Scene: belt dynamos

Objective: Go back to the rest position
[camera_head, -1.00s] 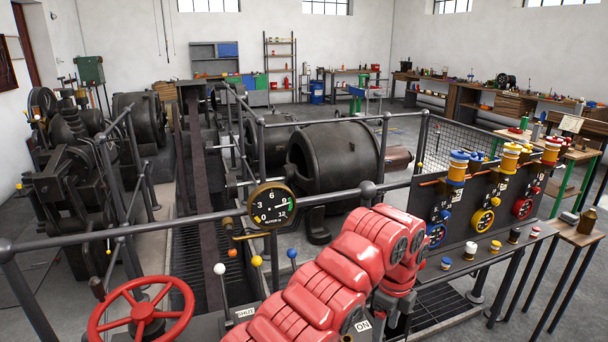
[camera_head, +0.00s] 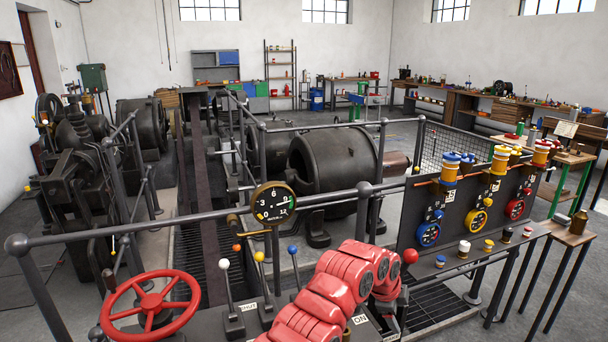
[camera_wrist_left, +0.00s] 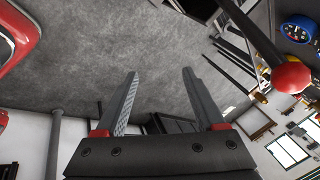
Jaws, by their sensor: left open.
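My red left arm (camera_head: 345,285) comes up from the bottom of the head view over the control console. Its gripper is mostly hidden behind the arm there. In the left wrist view my left gripper (camera_wrist_left: 160,75) is open and empty, its two grey fingers apart over grey floor. A lever with a red ball knob (camera_head: 410,256) stands just right of the arm; the knob also shows in the left wrist view (camera_wrist_left: 291,77), to the right of and apart from the fingers. My right gripper is not in view.
A red handwheel (camera_head: 150,308) is at lower left. Levers with a white knob (camera_head: 224,264), a yellow knob (camera_head: 259,257) and a blue knob (camera_head: 292,250) stand left of the arm. A round gauge (camera_head: 273,203) is on the railing. A dark panel (camera_head: 460,213) with coloured dials is at right.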

